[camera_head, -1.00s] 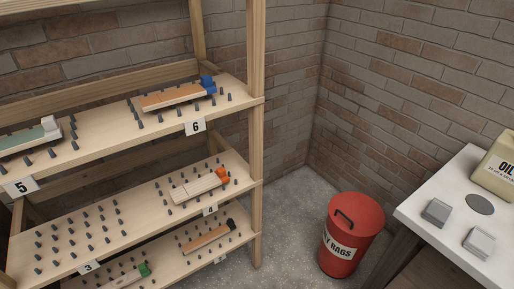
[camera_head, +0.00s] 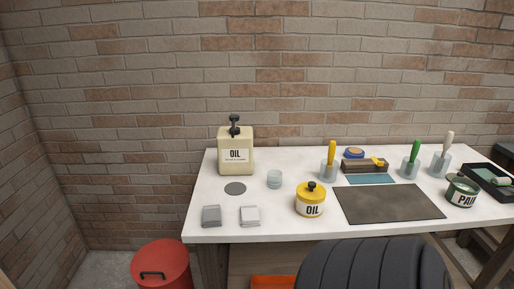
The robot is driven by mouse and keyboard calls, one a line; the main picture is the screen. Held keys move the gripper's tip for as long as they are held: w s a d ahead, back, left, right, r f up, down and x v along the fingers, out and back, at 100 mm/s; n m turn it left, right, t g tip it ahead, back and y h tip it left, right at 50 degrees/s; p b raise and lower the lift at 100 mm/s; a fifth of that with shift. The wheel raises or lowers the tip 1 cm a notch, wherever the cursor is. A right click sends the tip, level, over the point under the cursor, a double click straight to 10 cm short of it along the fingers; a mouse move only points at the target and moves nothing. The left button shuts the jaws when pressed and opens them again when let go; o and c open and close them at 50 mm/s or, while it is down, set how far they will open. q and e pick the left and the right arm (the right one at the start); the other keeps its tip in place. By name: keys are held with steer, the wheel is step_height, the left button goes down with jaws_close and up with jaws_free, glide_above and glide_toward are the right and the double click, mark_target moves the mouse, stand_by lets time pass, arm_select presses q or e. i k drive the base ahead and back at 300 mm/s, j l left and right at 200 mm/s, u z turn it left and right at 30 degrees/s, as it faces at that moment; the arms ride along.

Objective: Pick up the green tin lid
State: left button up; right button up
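A green tin (camera_head: 461,193) with a white label reading "PAI" stands at the right end of the white workbench (camera_head: 290,226). Its top looks dark green with a paler patch, and I cannot tell whether that is a lid or the open mouth. A black tray (camera_head: 475,171) lies just behind and right of it, with a small pale green thing (camera_head: 502,181) in it, too small to name surely. Neither of my grippers is in view.
A ribbed dark chair back (camera_head: 374,268) stands at the bench's front. A dark mat (camera_head: 390,203), yellow oil tin (camera_head: 310,202), oil jug (camera_head: 236,152) and several cups with coloured handles stand on the bench. A red bin (camera_head: 161,268) is at lower left.

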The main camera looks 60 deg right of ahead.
mark_target(449, 176)
steer(key=z, duration=3.35)
steer(key=i+l, duration=0.2)
steer(key=l, duration=0.15)
steer(key=i+l, duration=0.15)
steer(key=l, duration=0.15)
steer(key=i+l+z, duration=0.1)
steer(key=l, duration=0.25)
steer(key=i, duration=0.1)
